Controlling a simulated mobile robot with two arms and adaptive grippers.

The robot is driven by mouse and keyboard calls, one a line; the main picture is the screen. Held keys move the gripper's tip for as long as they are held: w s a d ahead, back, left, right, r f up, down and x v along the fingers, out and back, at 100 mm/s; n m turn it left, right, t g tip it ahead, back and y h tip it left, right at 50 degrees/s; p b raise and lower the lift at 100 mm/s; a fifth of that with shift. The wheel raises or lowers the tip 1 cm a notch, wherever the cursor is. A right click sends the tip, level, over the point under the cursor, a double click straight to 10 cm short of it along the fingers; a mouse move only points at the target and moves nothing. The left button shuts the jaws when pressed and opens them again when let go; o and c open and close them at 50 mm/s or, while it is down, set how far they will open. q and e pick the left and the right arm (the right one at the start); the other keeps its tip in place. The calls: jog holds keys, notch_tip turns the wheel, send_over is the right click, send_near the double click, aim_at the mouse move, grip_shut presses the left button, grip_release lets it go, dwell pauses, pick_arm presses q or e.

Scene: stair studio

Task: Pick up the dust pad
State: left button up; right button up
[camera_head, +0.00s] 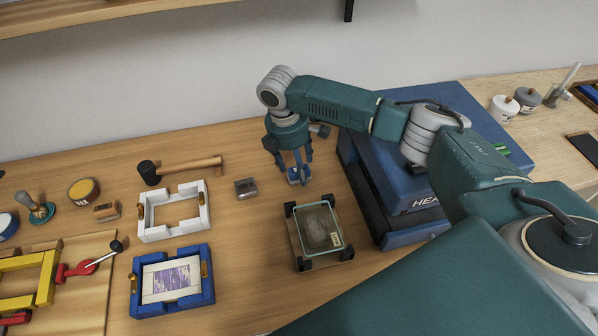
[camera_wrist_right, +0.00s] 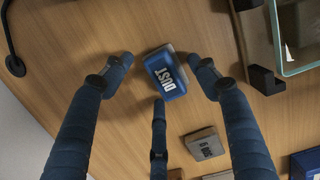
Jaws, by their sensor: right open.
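The dust pad is a small blue block with a grey layer and the white word DUST. It lies on the wooden table in the right wrist view (camera_wrist_right: 166,76). In the head view the dust pad (camera_head: 294,177) shows partly between the fingers of my right gripper (camera_head: 291,170). In the right wrist view my right gripper (camera_wrist_right: 162,80) is open, its blue fingers spread around the pad. I see no clear grip on it; one fingertip is close to its lower edge, and I cannot tell if it touches. My left gripper is not in view.
A glass-topped case with black corners (camera_head: 304,257) stands just in front. A grey block (camera_head: 246,188) lies left of the gripper, and a blue press (camera_head: 368,190) stands right. White (camera_head: 152,231) and blue (camera_head: 136,300) frames and a mallet (camera_head: 190,166) lie further left.

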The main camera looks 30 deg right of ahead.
jog(key=c, duration=1.3)
jog(key=shift+o, duration=0.2)
jog(key=shift+r, duration=0.1)
notch_tip(320, 180, up, 20)
jog(key=b, duration=0.1)
